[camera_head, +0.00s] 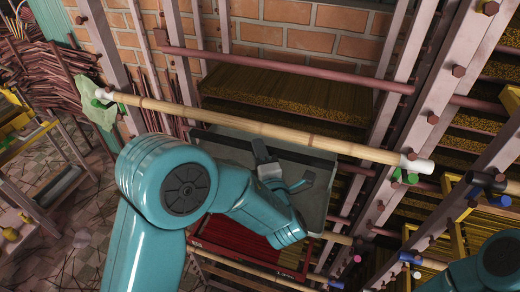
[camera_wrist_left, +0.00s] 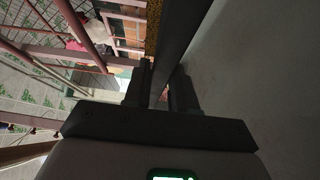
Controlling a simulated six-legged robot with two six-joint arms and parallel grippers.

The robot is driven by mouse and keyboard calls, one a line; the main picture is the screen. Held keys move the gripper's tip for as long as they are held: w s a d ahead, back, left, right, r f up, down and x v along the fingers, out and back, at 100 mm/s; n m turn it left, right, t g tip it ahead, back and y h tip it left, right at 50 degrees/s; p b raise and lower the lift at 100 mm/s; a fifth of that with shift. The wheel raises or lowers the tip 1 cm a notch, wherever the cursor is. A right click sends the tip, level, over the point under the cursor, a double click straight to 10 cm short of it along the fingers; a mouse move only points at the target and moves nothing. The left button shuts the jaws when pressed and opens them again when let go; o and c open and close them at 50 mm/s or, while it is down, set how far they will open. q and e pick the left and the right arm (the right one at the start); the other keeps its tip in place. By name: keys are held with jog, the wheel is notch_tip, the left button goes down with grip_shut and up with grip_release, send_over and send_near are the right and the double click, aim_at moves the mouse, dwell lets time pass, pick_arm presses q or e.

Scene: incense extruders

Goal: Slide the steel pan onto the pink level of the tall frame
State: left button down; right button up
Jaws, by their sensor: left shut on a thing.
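The steel pan (camera_head: 318,164) is a flat grey tray below the long upper bamboo rail with green clips (camera_head: 260,118). My left gripper (camera_head: 283,167) is shut on its near edge. In the left wrist view the fingers (camera_wrist_left: 165,85) close around the pan's dark rim, and its grey face (camera_wrist_left: 265,75) fills the right side. The tall frame (camera_head: 428,115) has pale posts with several levels. A small pink marker (camera_head: 357,258) shows on its lower part, near the end of a lower bamboo rail. My left arm hides part of the pan and the lower rails.
Shelves of yellow-brown incense sticks (camera_head: 300,97) stand behind the rail. A red-framed tray of red sticks (camera_head: 240,240) is below the pan. Blue markers (camera_head: 417,274) sit on lower frame parts at right. My right arm shows at the bottom right corner, without its gripper.

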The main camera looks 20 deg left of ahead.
pick_arm(q)
jog(key=shift+f, duration=0.1)
jog(key=shift+w+d, duration=0.1)
jog(key=c, duration=1.3)
grip_release()
jog(key=o, duration=0.8)
jog(key=shift+s+a, duration=0.2)
jog(key=shift+s, duration=6.4)
